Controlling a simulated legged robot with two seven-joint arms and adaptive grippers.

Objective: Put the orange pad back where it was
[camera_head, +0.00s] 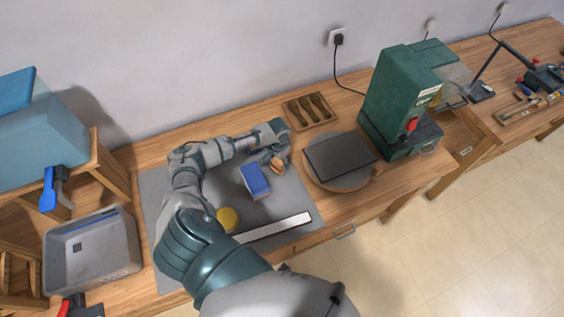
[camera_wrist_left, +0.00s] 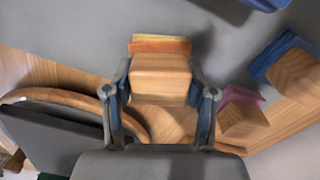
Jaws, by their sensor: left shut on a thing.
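The orange pad (camera_wrist_left: 160,45) is an orange layer on a wooden block, held between the two fingers of my left gripper (camera_wrist_left: 160,85) in the left wrist view. In the head view the left gripper (camera_head: 278,161) is over the right part of the grey mat (camera_head: 165,215), left of the round wooden board. The pad (camera_head: 277,166) is small and partly hidden there, so I cannot tell whether it touches the mat. A blue pad (camera_wrist_left: 285,55) and a pink pad (camera_wrist_left: 240,97), each with a wooden block, show to the right in the wrist view. My right gripper is not in view.
On the mat are a blue block (camera_head: 255,181), a yellow round thing (camera_head: 228,219) and a white strip (camera_head: 272,228). The round board (camera_head: 376,172) carries a dark plate (camera_head: 340,154). A slotted wooden tray (camera_head: 310,110), a green machine (camera_head: 398,95) and a grey bin (camera_head: 92,252) stand around.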

